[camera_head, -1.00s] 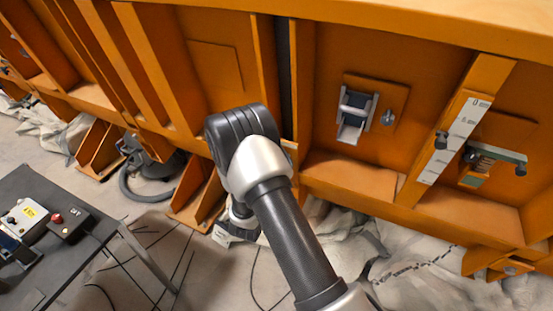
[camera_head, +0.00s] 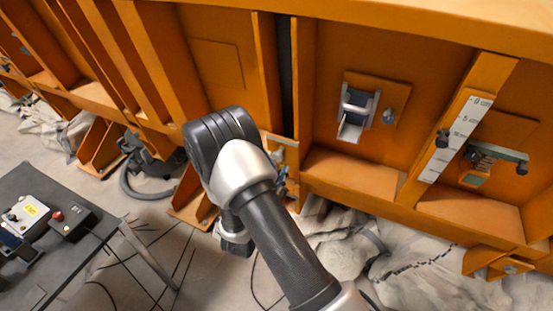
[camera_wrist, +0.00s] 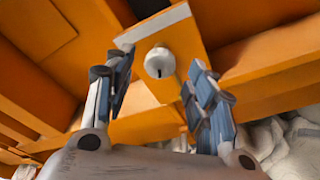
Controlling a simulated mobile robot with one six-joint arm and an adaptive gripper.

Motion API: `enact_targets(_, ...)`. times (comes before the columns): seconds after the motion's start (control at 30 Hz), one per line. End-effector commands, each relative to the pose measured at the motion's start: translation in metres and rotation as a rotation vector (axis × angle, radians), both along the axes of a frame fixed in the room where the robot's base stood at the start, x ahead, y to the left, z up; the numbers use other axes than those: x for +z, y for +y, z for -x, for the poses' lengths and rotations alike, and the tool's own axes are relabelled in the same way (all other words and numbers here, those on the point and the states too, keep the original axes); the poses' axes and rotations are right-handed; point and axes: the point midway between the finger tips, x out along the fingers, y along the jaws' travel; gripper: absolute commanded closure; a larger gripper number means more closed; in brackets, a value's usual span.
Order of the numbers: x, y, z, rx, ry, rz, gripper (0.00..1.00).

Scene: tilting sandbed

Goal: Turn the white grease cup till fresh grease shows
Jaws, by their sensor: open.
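The white grease cup (camera_wrist: 159,63) shows in the wrist view as a small round white knob with a dark mark low on its face. It sits on an orange plate with a pale strip along its upper edge. My gripper (camera_wrist: 157,74) is open, with one finger on each side of the cup in the picture. I see gaps between the cup and both fingers, and nothing is held. How far the cup lies beyond the fingertips is hard to tell. No grease can be made out. In the head view my arm hides the gripper, and I cannot make out the cup.
Orange ribs and ledges (camera_head: 350,175) surround the work spot. To the right are a grey latch (camera_head: 357,112), a marked scale (camera_head: 455,138) and a bracket (camera_head: 497,155). A dark table (camera_head: 62,240) with a control box stands at left. Cloth (camera_head: 335,245) and cables lie below.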

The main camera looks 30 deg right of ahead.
Motion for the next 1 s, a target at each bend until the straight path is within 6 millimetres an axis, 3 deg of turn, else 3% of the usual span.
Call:
enact_targets(0.2, -0.002, 0.034, 0.031, 0.005, 0.002, 0.001, 0.49)
enact_targets(0.4, -0.003, 0.048, 0.046, 0.002, 0.001, 0.0, 0.49)
enact_targets(1.0, -0.002, 0.049, 0.049, -0.001, 0.0, 0.0, 0.49)
